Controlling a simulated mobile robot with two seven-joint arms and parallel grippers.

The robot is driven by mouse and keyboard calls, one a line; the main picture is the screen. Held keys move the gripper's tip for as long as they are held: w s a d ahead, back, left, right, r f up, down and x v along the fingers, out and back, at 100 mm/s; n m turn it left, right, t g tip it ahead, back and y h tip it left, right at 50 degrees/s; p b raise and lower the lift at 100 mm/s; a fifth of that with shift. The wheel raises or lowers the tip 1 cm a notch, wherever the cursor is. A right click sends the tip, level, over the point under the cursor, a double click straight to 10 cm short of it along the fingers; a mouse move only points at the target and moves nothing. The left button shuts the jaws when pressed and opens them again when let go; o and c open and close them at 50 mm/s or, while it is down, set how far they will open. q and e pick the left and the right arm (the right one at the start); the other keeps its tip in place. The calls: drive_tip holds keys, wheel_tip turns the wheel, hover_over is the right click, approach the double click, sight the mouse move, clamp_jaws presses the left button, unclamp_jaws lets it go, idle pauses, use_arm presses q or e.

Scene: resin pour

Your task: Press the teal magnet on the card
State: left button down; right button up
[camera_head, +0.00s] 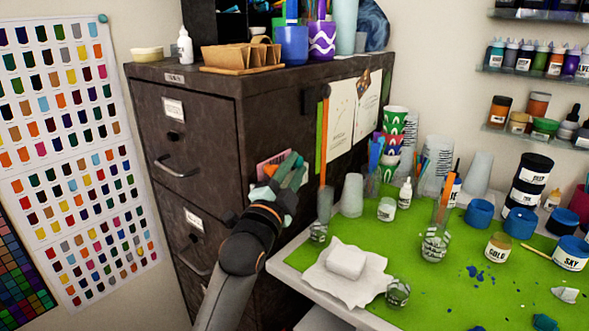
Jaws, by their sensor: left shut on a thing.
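My left gripper (294,170) is up against the dark side of the filing cabinet (218,122). It is shut, with its fingers pointing up and to the right. A pinkish card (268,166) with a pale edge shows just behind the fingers, at the cabinet side. The fingers cover much of the card. The teal magnet appears to be what the fingers hold, but they hide it and I cannot make out its outline. Whether it touches the card cannot be told. My right gripper is not in view.
Sheets (341,112) hang on the cabinet side, right of the gripper. The green-topped table (450,300) stands close below right, with cups, jars and a white block (346,262) on a cloth. Bins and bottles stand on the cabinet top.

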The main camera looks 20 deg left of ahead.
use_arm(q)
drive_tip(key=shift+a, duration=0.1)
drive_tip(key=c, duration=0.5)
unclamp_jaws()
drive_tip(key=shift+c, duration=0.5)
drive_tip(key=o, duration=0.5)
drive_tip(key=shift+a, duration=0.1)
drive_tip(key=shift+c, duration=0.2)
